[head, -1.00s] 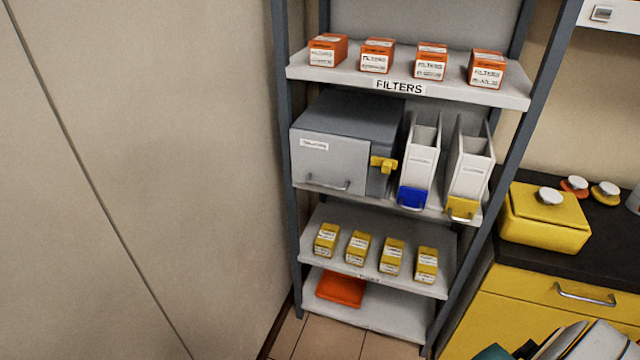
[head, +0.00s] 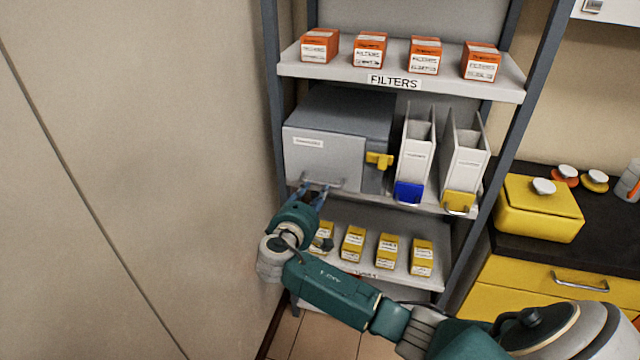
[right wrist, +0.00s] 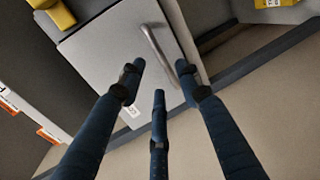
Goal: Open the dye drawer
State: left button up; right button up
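A grey box unit (head: 340,115) stands on the middle shelf; its light grey drawer front (head: 320,160) has a small label, too blurred to read. A metal bar handle (head: 323,183) runs along the lower edge of that front, which looks closed. A yellow latch (head: 379,160) sits at the front's right side. My right gripper (head: 314,194) is just before the handle, fingers spread. In the right wrist view the handle (right wrist: 159,52) shows between the tips of the open fingers (right wrist: 158,79); I cannot tell whether they touch it. My left gripper is out of view.
White holders with a blue (head: 408,193) and a yellow front piece (head: 460,202) stand right of the unit. Orange filter boxes (head: 425,56) are above, yellow boxes (head: 389,252) below. A wall (head: 150,150) closes off the left. A yellow cabinet (head: 530,285) is at right.

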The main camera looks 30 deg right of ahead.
aim_at(321, 184)
jog(key=x, duration=0.6)
jog(key=shift+w+f, duration=0.1)
jog(key=shift+f, duration=0.05)
jog(key=shift+c, duration=0.6)
grip_shut()
